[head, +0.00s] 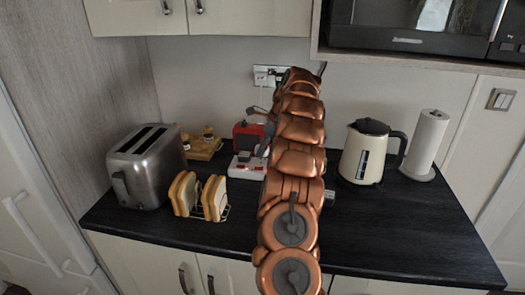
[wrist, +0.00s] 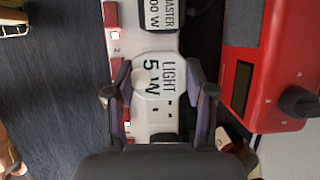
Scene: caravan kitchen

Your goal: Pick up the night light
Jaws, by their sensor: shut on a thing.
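The night light (wrist: 145,82) is a small white piece with a pale round dome and the printed words "LIGHT 5 W". In the wrist view it lies between the two dark fingers of my gripper (wrist: 159,84), which is shut on it. It is at the white power strip (wrist: 113,42) with red switches; I cannot tell whether it is still seated in a socket. In the head view the strip (head: 247,166) lies on the dark worktop, partly behind my arm, and the night light cannot be made out there.
A red appliance (wrist: 265,65) stands close by. A toaster (head: 147,165), toast rack (head: 222,205), kettle (head: 362,155) and paper roll (head: 427,140) stand on the worktop. The right front is clear.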

